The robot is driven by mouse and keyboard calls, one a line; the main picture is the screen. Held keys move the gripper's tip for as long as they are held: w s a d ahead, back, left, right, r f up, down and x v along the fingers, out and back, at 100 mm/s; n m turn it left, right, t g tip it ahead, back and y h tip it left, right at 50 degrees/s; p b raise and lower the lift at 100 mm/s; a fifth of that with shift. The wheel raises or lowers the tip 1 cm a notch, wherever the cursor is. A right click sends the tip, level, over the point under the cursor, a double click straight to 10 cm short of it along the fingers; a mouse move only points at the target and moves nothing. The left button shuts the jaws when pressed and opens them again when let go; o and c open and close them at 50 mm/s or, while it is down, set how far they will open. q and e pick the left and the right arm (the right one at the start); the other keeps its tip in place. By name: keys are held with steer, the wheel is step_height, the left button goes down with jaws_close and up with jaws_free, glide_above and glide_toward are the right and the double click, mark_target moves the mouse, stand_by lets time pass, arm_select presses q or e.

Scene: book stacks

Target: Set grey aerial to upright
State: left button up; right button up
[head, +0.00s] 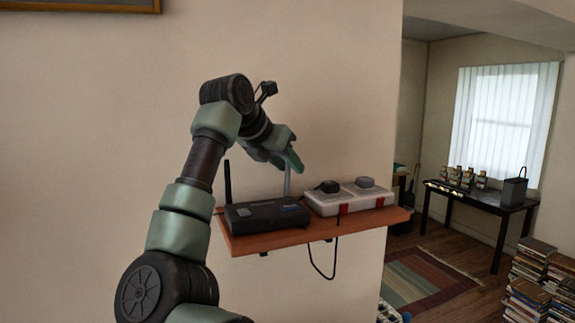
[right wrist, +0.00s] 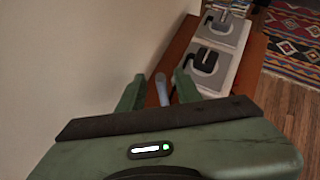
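The grey aerial (head: 287,179) rises from the back right of a black router (head: 265,216) on a wall shelf. It looks close to upright in the head view, but its top is hidden by my right gripper (head: 292,160). In the right wrist view my right gripper (right wrist: 158,88) is open, with the grey aerial (right wrist: 162,90) between its two fingers and a gap showing on each side. A black aerial (head: 227,182) stands upright at the router's left end. My left gripper is in neither view.
The brown shelf (head: 300,237) also carries a white power strip (head: 345,200) with plugs, right of the router. A black cable (head: 318,270) hangs below. The wall is close behind. Book stacks (head: 530,275) and a dark table (head: 480,200) stand farther right.

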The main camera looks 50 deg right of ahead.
steer(key=shift+w+a, duration=0.1)
steer(key=shift+a+r, duration=0.25)
steer(key=b+v, duration=0.2)
steer(key=v, duration=0.5)
stand_by(0.4)
